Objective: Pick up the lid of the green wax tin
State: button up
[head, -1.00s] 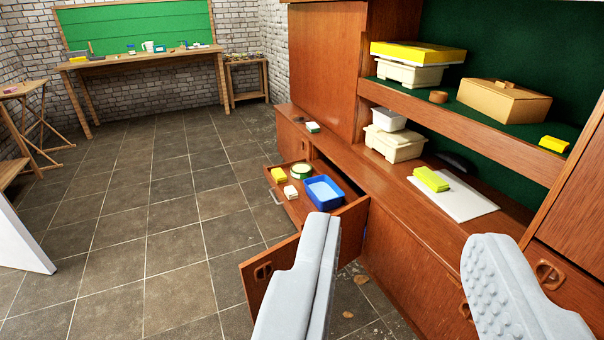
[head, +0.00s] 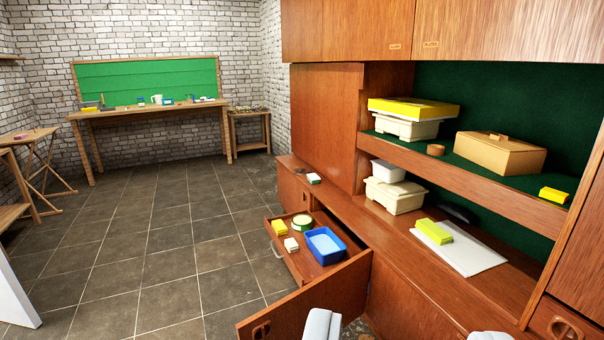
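A round green tin (head: 302,222) with a pale top stands in the pulled-out drawer (head: 313,268) of the wall unit. It is too small to tell whether the pale top is a lid or the wax inside. My gripper (head: 406,334) shows only as two pale fingertips at the bottom edge. They are wide apart with nothing between them. The gripper is nearer to me than the drawer and well apart from the tin.
A yellow-green block (head: 434,231) and a white sheet (head: 470,252) lie on the counter. Tiled floor (head: 165,245) is clear to the left.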

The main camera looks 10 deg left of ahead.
aim_at(301, 221)
jog(key=i+j+u, duration=0.4)
jog(key=j, duration=0.25)
jog(key=i+j+u, duration=0.85)
jog(key=i, duration=0.2)
jog(key=i+j+u, duration=0.25)
jog(key=i+u, duration=0.15)
jog(key=i, duration=0.2)
jog(key=i+l+z, duration=0.1)
jog(key=i+z, duration=0.25)
jog(key=i, duration=0.2)
jog(key=i+z, duration=0.35)
jog(key=i, duration=0.2)
jog(key=i+j+z, duration=0.35)
jog(key=i, duration=0.15)
jog(key=i+l+z, duration=0.1)
jog(key=i+z, duration=0.25)
jog(key=i, duration=0.2)
jog(key=i+z, duration=0.35)
jog(key=i, duration=0.15)
jog(key=i+j+z, duration=0.2)
jog(key=i+z, duration=0.2)
jog(key=i, duration=0.15)
jog(key=i+z, duration=0.9)
jog(key=k, duration=0.05)
